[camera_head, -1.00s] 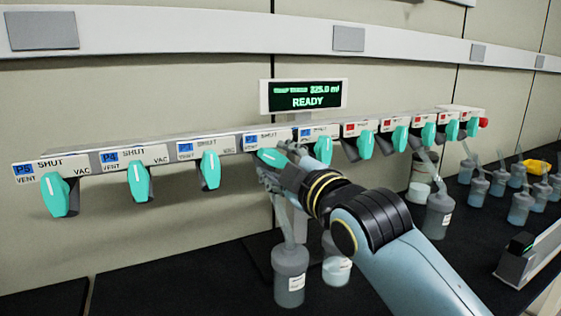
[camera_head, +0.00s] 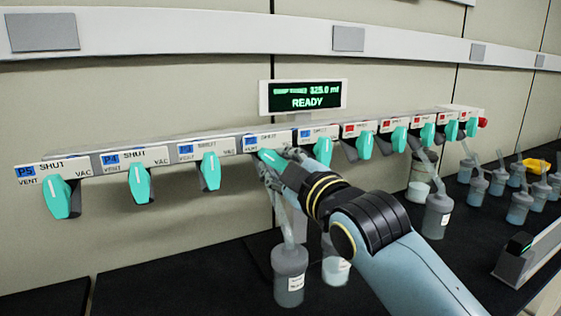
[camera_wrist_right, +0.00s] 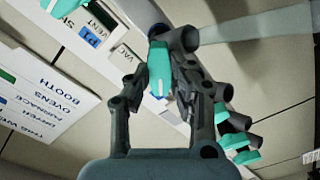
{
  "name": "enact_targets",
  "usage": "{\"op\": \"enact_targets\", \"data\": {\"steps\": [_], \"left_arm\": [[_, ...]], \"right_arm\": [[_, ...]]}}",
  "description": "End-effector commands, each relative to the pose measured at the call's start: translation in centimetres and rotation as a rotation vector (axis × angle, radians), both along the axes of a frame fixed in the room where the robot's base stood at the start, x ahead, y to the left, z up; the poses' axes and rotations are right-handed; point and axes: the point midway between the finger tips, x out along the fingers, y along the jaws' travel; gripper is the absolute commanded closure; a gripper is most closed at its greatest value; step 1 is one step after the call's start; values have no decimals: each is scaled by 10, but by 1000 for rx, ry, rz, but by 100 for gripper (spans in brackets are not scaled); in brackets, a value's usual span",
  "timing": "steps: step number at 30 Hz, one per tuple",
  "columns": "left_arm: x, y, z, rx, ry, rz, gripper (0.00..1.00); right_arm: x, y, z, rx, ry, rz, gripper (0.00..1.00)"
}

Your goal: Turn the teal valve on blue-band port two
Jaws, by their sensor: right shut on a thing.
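A row of blue-band ports runs along the rail, labelled P5 at the far left, then P4 and P3. The fourth blue-band port from the left, with its plate (camera_head: 266,141), is the second from the red-band ones. Its teal valve (camera_head: 268,157) is slanted, while the neighbouring handles hang down. My right gripper (camera_head: 276,167) is shut on this valve and partly hides it. In the right wrist view, the teal valve (camera_wrist_right: 158,66) sits between the two fingers of my right gripper (camera_wrist_right: 160,86). My left gripper is out of view.
A display (camera_head: 303,96) reading READY stands above the rail. Other teal handles flank the held one closely, such as the P3 handle (camera_head: 210,171).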

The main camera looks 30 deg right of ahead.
Motion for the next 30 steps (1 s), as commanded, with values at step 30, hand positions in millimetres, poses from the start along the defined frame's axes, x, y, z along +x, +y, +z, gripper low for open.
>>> {"op": "enact_targets", "data": {"steps": [30], "left_arm": [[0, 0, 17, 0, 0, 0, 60]], "right_arm": [[0, 3, -2, 820, -45, 0, 100]]}}
